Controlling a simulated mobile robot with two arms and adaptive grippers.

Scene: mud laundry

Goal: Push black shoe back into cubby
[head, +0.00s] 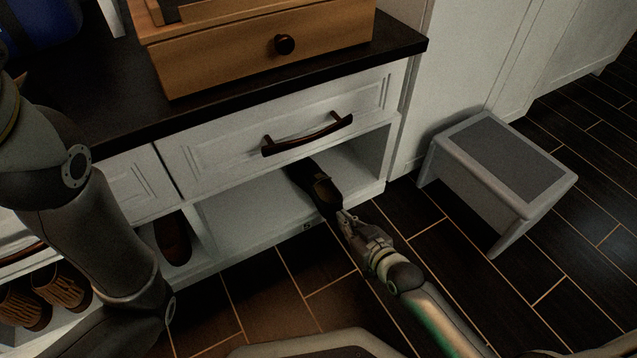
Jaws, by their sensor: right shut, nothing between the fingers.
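The black shoe (314,184) lies in the right open cubby (240,212) under the white drawer. Its near end is at the cubby's front edge, and its far end reaches back under the drawer. My right gripper (345,217) is shut and empty, with its tips at the near end of the shoe. I cannot tell whether they touch it. My left arm stands at the left of the head view, and its gripper is not in view.
A brown shoe (173,240) sits in the cubby to the left, with tan fringed footwear (58,286) farther left. A dark drawer handle (308,135) juts out above the black shoe. A white step stool (500,165) stands on the floor at right.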

